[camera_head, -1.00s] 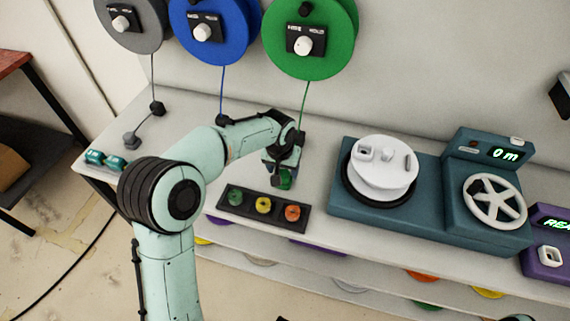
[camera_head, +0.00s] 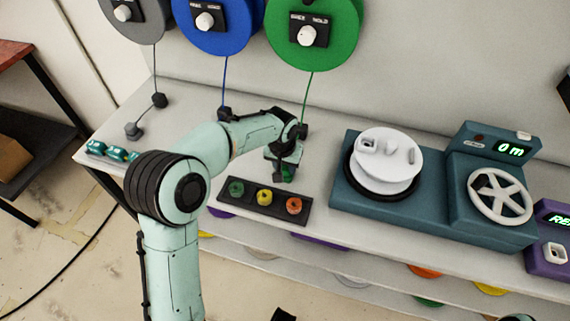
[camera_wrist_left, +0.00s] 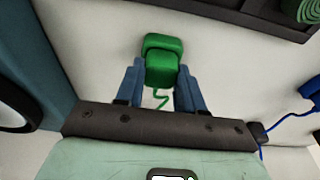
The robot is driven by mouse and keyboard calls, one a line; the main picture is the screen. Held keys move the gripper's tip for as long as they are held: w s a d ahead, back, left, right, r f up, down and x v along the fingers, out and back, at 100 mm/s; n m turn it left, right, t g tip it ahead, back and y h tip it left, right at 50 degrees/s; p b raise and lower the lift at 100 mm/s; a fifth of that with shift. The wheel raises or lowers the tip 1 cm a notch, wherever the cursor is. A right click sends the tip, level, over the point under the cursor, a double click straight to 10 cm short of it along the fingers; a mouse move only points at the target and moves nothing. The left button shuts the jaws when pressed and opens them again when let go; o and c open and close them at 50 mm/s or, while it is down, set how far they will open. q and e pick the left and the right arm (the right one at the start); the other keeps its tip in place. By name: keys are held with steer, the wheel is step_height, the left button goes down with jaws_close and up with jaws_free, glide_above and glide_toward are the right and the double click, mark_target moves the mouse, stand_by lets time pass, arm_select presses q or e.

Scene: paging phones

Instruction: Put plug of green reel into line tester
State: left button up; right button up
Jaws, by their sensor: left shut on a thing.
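The green reel (camera_head: 347,40) hangs at the top of the head view, its green cord running down towards my left gripper. My left gripper (camera_head: 286,174) is low over the white bench, behind the black tray. In the left wrist view its two blue fingers are shut on the green plug (camera_wrist_left: 162,62), one on each side, with a curly green cord trailing from it. In the head view the gripper mostly hides the plug. A purple device (camera_head: 547,258) with a white socket and a lit display, seemingly the line tester, is cut off at the right edge.
The black tray (camera_head: 229,205) holds green, yellow and orange pieces. A teal machine (camera_head: 350,192) with a white drum, a handwheel and a "0 m" display stands between my gripper and the purple device. Blue (camera_head: 240,35) and grey reels hang left, their cords reaching the bench.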

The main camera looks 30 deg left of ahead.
arm_select(q)
steer(key=shift+r, duration=0.1)
steer(key=shift+r+p, duration=2.2)
steer(key=shift+r, duration=0.85)
step_height(320, 180, up, 17)
steer(key=p, duration=0.8)
steer(key=shift+f+p, duration=0.15)
steer(key=shift+p, duration=0.15)
arm_select(e)
steer(key=w+r+t, duration=0.1)
steer(key=w+r, duration=0.9)
steer(key=r, duration=0.5)
steer(key=shift+r, duration=0.2)
arm_select(q)
steer(key=w+d, duration=0.3)
steer(key=d, duration=1.9)
steer(key=shift+w, duration=0.15)
steer(key=shift+a, duration=0.1)
